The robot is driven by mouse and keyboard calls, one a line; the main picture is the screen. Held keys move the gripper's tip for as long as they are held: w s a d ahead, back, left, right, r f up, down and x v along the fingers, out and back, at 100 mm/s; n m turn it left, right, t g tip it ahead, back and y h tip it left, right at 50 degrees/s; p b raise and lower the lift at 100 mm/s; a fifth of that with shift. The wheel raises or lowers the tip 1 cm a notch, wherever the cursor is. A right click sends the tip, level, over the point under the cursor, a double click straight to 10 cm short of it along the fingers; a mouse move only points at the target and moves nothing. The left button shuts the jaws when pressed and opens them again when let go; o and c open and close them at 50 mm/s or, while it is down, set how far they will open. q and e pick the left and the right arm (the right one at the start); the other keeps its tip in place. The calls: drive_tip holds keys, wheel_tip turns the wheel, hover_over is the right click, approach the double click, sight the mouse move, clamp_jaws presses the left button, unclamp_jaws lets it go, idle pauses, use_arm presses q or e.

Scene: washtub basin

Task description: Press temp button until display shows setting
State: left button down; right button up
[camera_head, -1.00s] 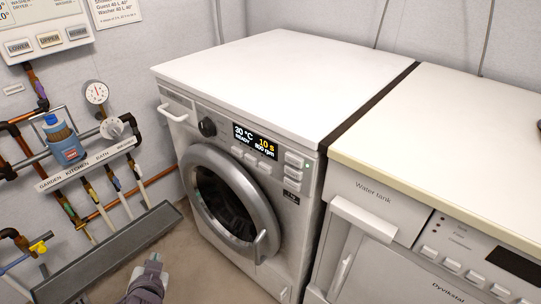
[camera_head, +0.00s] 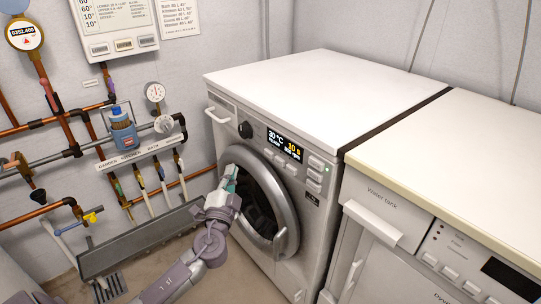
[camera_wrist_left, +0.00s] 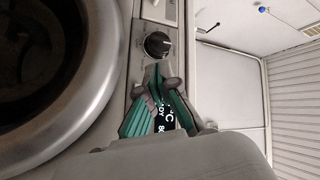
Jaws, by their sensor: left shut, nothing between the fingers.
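The washing machine (camera_head: 325,78) has a dark display (camera_head: 284,145) reading 30 °C, READY, 10 s and what looks like 800 rpm. A row of small buttons (camera_head: 279,160) lies just below the display; their labels are too small to read. My left gripper (camera_head: 231,171) is shut and empty, in front of the upper left of the round door (camera_head: 284,215), below and left of the display. In the left wrist view my left gripper (camera_wrist_left: 161,84) points toward the black knob (camera_wrist_left: 157,44) and partly covers the display (camera_wrist_left: 168,121). My right gripper is out of view.
A second appliance with a water tank drawer (camera_head: 385,198) stands to the right. A grey trough (camera_head: 140,241) sits low on the left. The washer's white top is clear.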

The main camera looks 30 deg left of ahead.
use_arm(q)
drive_tip(key=shift+w, duration=0.1)
approach(264, 150)
drive_tip(key=shift+s+a+b+x, duration=0.1)
drive_tip(key=shift+a+x, duration=0.1)
drive_tip(key=shift+x, duration=0.7)
drive_tip(key=shift+s+a+b+x, duration=0.1)
drive_tip(key=shift+a+x, duration=0.1)
drive_tip(key=shift+x, duration=0.75)
drive_tip(key=shift+s+a+b+x, duration=0.1)
drive_tip(key=shift+a+x, duration=0.1)
drive_tip(key=shift+x, duration=0.7)
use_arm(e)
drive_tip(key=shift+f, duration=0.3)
use_arm(q)
drive_tip(key=shift+w, duration=0.1)
drive_tip(key=shift+w+f, duration=0.1)
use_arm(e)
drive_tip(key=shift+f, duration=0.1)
use_arm(q)
drive_tip(key=shift+w+d+b, duration=0.1)
drive_tip(key=shift+w+b, duration=0.2)
drive_tip(key=shift+b, duration=0.05)
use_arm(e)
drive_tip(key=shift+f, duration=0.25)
